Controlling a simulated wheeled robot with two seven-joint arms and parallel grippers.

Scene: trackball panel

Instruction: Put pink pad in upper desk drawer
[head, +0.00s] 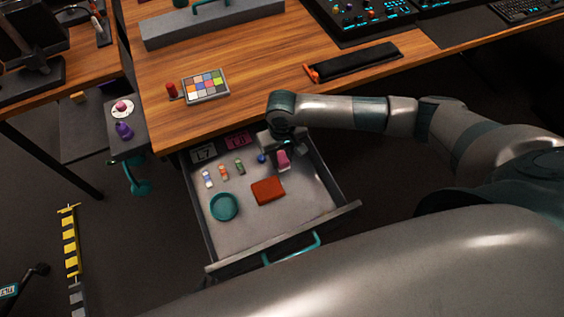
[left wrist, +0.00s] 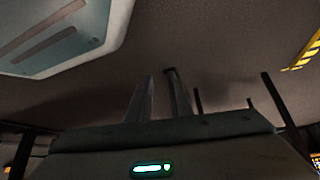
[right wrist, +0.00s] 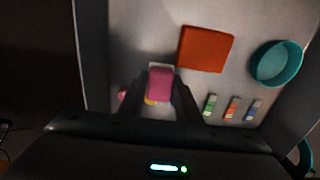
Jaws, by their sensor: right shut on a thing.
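The pink pad (head: 284,161) is between the fingers of my right gripper (head: 281,147), over the inside of the open desk drawer (head: 328,217). In the right wrist view my right gripper (right wrist: 161,97) is shut on the pink pad (right wrist: 161,84). I cannot tell whether the pad touches the drawer floor. My left gripper (left wrist: 160,75) is outside the head view; in the left wrist view its fingers stand a little apart with nothing between them.
The drawer holds a red-orange block (head: 268,191), a teal round dish (head: 224,206), several small bottles (head: 223,172), a blue ball (head: 261,158) and labels (head: 204,154). A colour chart (head: 205,87) and black case (head: 355,61) lie on the desk (head: 250,70). Bare drawer floor lies at front right.

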